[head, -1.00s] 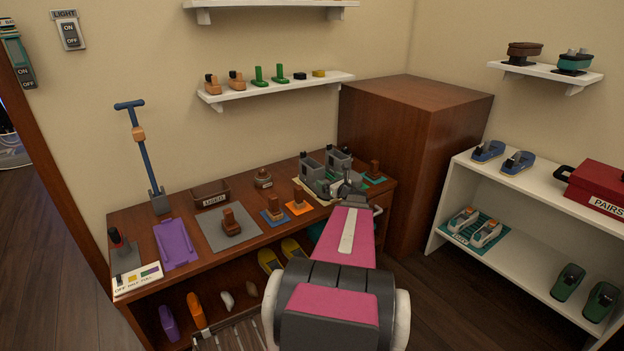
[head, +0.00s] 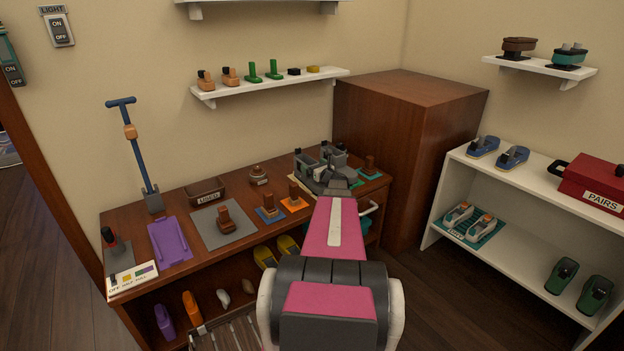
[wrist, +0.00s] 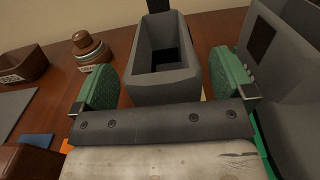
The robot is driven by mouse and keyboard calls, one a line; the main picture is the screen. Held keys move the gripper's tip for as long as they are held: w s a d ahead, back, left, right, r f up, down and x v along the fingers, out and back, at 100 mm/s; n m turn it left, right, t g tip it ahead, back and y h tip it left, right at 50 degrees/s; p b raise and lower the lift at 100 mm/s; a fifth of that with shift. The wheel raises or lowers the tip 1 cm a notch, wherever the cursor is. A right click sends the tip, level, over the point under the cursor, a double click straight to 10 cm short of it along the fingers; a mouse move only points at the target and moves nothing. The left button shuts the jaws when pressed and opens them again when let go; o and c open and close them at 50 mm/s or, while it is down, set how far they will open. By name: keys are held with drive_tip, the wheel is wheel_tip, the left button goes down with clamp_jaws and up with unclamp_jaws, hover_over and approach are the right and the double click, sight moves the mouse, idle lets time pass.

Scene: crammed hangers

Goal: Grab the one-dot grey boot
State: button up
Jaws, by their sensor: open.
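Two grey boots stand side by side at the right end of the wooden bench, the left boot (head: 303,163) and the right boot (head: 336,155). The jaws are open, with gaps at both sides of the boot. The right boot (wrist: 285,85) stands just beyond the right fingertip. In the head view my gripper (head: 326,180) partly hides the boots.
A brown boot on an orange mat (head: 294,204), a brown boot on a grey mat (head: 224,218) and a USED box (head: 206,191) stand left along the bench. A tall wooden cabinet (head: 410,140) rises to the right. A small brown lidded pot (wrist: 90,48) is near the left finger.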

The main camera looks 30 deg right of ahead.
drive_tip(key=shift+w, duration=0.75)
drive_tip(key=c, duration=1.4)
drive_tip(key=shift+r, duration=0.1)
